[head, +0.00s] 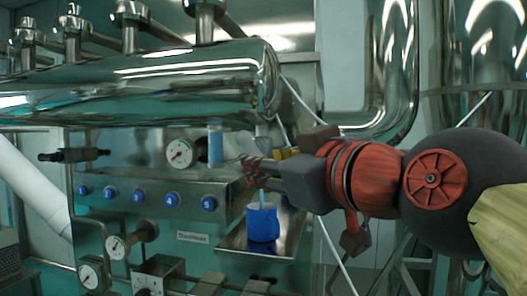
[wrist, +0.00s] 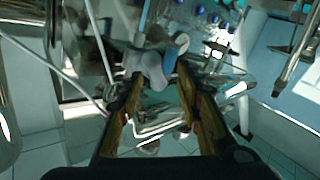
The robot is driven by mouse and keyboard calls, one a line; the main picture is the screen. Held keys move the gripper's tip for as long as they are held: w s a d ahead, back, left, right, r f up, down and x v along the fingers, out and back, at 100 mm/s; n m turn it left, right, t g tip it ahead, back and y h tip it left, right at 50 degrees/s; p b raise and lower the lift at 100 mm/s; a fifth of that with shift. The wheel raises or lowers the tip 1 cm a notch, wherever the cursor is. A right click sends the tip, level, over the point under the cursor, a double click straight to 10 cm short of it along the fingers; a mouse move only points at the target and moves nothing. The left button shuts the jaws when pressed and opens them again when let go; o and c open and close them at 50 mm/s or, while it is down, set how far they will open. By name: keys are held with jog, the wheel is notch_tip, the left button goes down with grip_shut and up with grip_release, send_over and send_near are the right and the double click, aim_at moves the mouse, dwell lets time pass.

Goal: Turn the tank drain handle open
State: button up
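My gripper (head: 256,172) reaches in from the right below the big steel tank (head: 150,85). In the wrist view its two fingers (wrist: 159,76) stand apart. A pale grey lobed piece (wrist: 149,66) lies between and just beyond the fingertips, with a blue end piece (wrist: 180,43) beside it. It may be the drain handle; I cannot tell whether the fingers touch it.
A blue cup (head: 262,224) stands on a steel tray (head: 285,240) below my gripper. Pipes and a thin white hose (head: 325,240) run close by.

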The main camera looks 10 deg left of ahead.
aim_at(255, 152)
jog(key=w+a, duration=0.1)
jog(key=w, duration=0.1)
jog(key=w+a+n+p, duration=0.1)
jog(key=w+a, duration=0.1)
jog(key=w+a+r+n+p, duration=0.1)
jog(key=w, duration=0.1)
jog(key=shift+w+a+t, duration=0.15)
jog(key=shift+w+t, duration=0.15)
grip_shut()
dwell(0.6)
